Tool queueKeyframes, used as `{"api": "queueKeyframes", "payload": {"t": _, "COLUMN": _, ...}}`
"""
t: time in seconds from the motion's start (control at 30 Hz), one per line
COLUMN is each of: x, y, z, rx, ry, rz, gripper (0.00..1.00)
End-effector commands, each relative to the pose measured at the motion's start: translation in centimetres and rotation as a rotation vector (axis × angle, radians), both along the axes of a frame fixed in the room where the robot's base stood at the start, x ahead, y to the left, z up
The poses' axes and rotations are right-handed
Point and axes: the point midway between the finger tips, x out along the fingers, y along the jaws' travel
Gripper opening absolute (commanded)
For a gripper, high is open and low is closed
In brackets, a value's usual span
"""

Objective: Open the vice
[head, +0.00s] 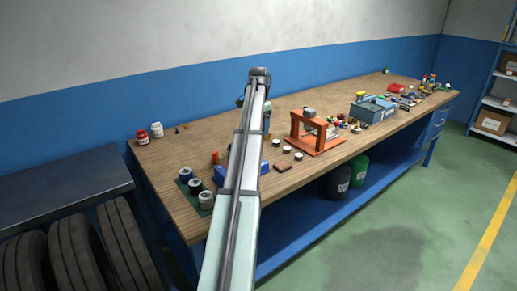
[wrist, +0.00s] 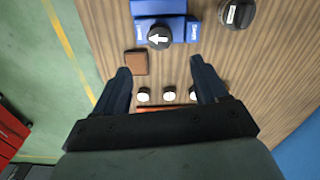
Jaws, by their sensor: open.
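The blue vice (wrist: 175,10) shows at the top edge of the wrist view, partly cut off, with pale lettering on its sides. A dark round knob (wrist: 159,38) with a white arrow pointing left sits at its near side. In the head view a blue block (head: 265,166), which looks like the vice, is partly hidden behind my arm. My gripper (wrist: 161,72) is open above the bench, its two dark fingers apart with nothing between their tips. The vice lies beyond the fingertips in the wrist view, apart from them. The vice's jaw gap cannot be made out.
A brown square block (wrist: 136,62) lies near the left finger. Several white-topped round pieces (wrist: 169,95) sit below, between the fingers. A dark round container (wrist: 237,14) stands right of the vice. An orange frame (head: 318,132) stands on the wooden bench (head: 200,140).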

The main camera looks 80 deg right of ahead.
Motion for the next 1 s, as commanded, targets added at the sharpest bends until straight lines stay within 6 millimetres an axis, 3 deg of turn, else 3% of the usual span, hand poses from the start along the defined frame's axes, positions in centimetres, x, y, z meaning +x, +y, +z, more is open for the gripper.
{"api": "queueKeyframes", "payload": {"t": 0.3, "x": 0.0, "y": 0.1, "z": -5.8, "rx": 0.001, "ry": 0.001, "rz": 0.001, "gripper": 0.73}}
{"api": "queueKeyframes", "payload": {"t": 0.5, "x": 0.0, "y": 0.1, "z": -8.6, "rx": 0.0, "ry": 0.0, "rz": 0.001, "gripper": 0.73}}
{"api": "queueKeyframes", "payload": {"t": 0.7, "x": 0.0, "y": 0.0, "z": -10.1, "rx": -0.001, "ry": 0.0, "rz": 0.001, "gripper": 0.73}}
{"api": "queueKeyframes", "payload": {"t": 1.0, "x": 0.0, "y": 0.0, "z": -10.5, "rx": -0.002, "ry": 0.0, "rz": 0.001, "gripper": 0.73}}
